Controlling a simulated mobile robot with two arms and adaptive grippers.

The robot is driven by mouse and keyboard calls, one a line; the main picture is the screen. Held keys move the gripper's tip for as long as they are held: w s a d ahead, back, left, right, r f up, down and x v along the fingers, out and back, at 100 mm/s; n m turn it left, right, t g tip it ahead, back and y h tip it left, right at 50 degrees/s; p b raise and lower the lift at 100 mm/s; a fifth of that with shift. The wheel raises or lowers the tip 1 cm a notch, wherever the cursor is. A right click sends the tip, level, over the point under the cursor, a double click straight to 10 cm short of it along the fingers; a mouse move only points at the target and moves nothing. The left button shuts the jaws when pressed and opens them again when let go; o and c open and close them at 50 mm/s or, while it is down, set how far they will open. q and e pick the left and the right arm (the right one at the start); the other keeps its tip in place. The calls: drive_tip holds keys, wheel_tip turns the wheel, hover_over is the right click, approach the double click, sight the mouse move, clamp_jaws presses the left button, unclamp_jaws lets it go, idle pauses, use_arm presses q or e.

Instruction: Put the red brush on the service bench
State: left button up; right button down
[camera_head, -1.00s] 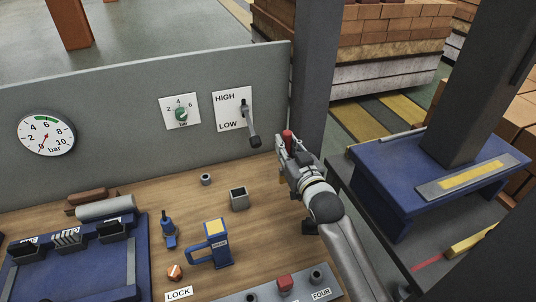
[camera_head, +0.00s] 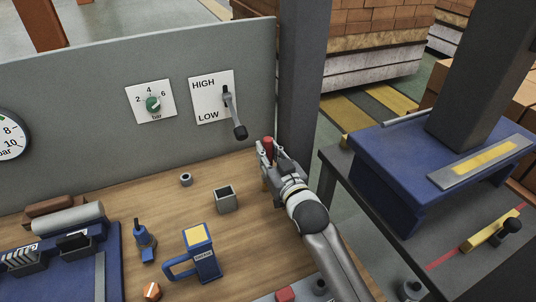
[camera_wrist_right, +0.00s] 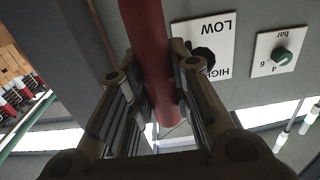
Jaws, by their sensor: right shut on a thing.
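My right gripper (camera_head: 268,158) is shut on the red brush (camera_head: 269,144), held above the back right corner of the wood-topped bench (camera_head: 120,205). In the right wrist view the brush is a dark red rod (camera_wrist_right: 148,50) between the two fingers of the gripper (camera_wrist_right: 156,80). Its bristles cannot be made out. No label shows which surface is the service bench. A dark grey table (camera_head: 420,260) stands to the right of my right arm. My left gripper is not in view.
A lever (camera_head: 235,115) on the HIGH/LOW plate sticks out left of the gripper. A dark post (camera_head: 302,90) stands close behind. The wooden top holds a square grey cup (camera_head: 225,199) and a blue handled can (camera_head: 203,262). A blue stand (camera_head: 385,170) occupies the dark table.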

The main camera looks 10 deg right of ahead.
drive_tip(key=shift+s, duration=0.1)
drive_tip(key=shift+a, duration=0.1)
drive_tip(key=c, duration=1.8)
unclamp_jaws()
drive_tip(key=shift+f, duration=0.1)
drive_tip(key=o, duration=0.5)
use_arm(q)
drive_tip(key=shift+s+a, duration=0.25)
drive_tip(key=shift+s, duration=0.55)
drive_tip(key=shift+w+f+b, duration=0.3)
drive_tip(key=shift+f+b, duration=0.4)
drive_tip(key=shift+b, duration=0.05)
use_arm(e)
drive_tip(key=s+d, duration=0.2)
drive_tip(key=s, duration=0.9)
drive_tip(key=shift+s+d+r, duration=0.2)
drive_tip(key=shift+s, duration=0.2)
